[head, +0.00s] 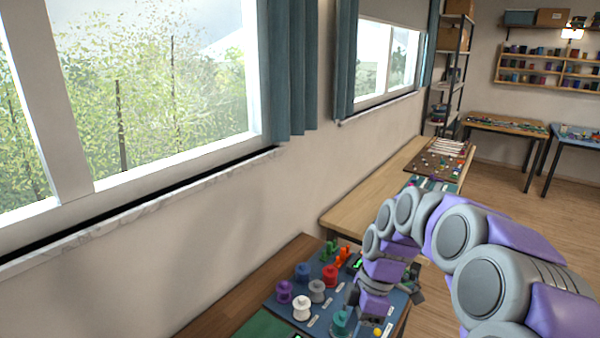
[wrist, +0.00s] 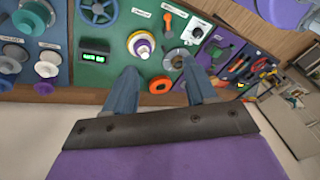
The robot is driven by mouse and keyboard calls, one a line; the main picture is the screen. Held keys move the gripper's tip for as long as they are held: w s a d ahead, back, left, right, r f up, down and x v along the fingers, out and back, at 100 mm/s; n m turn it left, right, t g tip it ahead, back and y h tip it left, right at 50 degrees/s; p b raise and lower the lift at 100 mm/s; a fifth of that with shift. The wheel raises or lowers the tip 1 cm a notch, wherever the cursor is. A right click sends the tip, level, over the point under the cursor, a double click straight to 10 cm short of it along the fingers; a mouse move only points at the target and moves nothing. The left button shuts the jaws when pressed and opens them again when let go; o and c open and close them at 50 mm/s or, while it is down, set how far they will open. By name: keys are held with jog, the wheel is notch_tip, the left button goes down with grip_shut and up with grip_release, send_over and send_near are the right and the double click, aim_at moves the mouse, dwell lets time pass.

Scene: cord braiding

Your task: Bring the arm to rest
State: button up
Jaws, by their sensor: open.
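The gripper appears apart from these things, though the exact gap cannot be told. In the head view my purple and grey arm arches down over a blue board (head: 325,310) on the near table, and its lower end hides part of that board.
Coloured spools, among them a white spool (head: 301,307) and a purple spool (head: 284,291), stand on the near board close to my arm. A second wooden table (head: 350,213) lies beyond. The wall and window (head: 130,90) bound the left. Wooden floor (head: 495,180) is free farther right.

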jog(key=s+d+m+h, duration=0.2)
jog(key=s+m, duration=1.5)
jog(key=s, duration=1.1)
jog(key=shift+s+d+r+m+t+h, duration=0.25)
jog(key=shift+r+m+t+h, duration=0.2)
jog(key=shift+h, duration=0.15)
